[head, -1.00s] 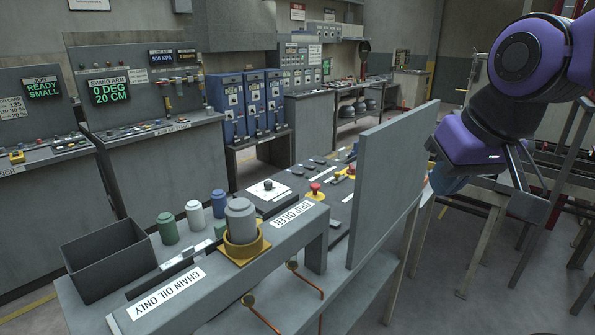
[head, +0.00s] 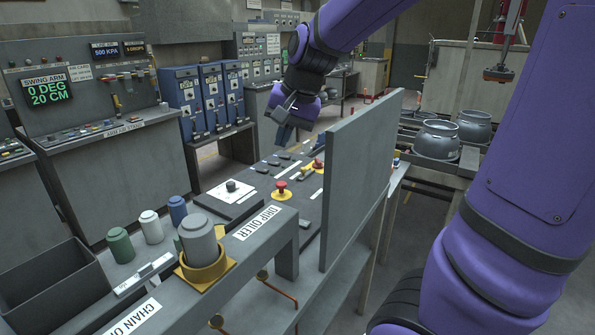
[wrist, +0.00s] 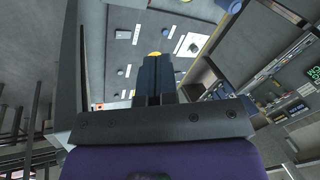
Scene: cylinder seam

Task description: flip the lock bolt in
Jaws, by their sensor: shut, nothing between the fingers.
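My gripper (head: 283,135) is shut and empty. It hangs in the air above the far part of the grey control bench (head: 222,226), fingers pointing down. In the wrist view the two dark blue fingers (wrist: 155,62) lie together over the bench's panel. The panel carries several small dark handles, such as one dark handle (head: 262,170), and white label strips. I cannot tell which of these, if any, is the lock bolt; the wrist view is too small and the fingers cover part of the panel.
A red button on a yellow base (head: 281,189) and a white plate with a black knob (head: 231,188) are on the bench. An upright grey board (head: 362,180) borders its right side. The drip oiler (head: 199,240) and a dark bin (head: 50,280) stand at the near end.

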